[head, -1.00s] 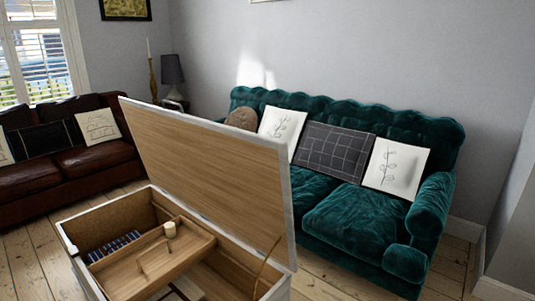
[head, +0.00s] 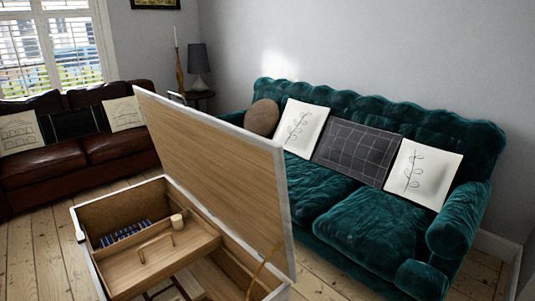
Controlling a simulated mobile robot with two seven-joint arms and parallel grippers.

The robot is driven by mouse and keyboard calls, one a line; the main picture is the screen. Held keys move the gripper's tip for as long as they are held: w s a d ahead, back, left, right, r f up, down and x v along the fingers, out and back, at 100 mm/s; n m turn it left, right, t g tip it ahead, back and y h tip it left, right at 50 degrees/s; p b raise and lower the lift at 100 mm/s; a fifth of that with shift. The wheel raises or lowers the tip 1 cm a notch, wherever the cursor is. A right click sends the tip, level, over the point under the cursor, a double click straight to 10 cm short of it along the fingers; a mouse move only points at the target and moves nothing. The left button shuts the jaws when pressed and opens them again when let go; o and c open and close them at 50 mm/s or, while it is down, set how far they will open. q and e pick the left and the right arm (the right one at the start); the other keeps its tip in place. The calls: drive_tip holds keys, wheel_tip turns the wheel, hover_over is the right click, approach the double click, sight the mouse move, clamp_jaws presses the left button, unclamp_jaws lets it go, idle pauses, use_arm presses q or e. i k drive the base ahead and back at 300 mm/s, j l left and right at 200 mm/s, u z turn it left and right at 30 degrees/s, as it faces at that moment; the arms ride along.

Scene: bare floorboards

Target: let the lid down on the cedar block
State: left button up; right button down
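A wooden chest with pale edges (head: 92,263) stands open on the floor in the lower left of the head view. Its lid (head: 215,165) is raised steeply, with its wood-grained inner face showing. A small pale block (head: 177,221), which looks like the cedar block, sits upright at the back corner of a wooden tray (head: 190,246) inside the chest. The lid is well clear of the block. Neither of my grippers is in view.
A curved stay (head: 262,268) shows at the lid's right end. Dark blue striped items (head: 124,231) lie in the chest's left part. A green sofa (head: 375,220) stands behind to the right, a brown leather sofa (head: 85,150) to the left. Bare floorboards (head: 38,250) lie left of the chest.

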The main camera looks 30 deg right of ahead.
sight(239, 175)
drive_tip(key=l+u, duration=0.25)
drive_tip(key=l, duration=0.55)
drive_tip(key=i+l, duration=0.1)
drive_tip(key=l, duration=0.3)
drive_tip(key=i+l+u, duration=0.1)
drive_tip(key=l, duration=0.3)
drive_tip(key=i+l, duration=0.1)
drive_tip(key=l, duration=0.3)
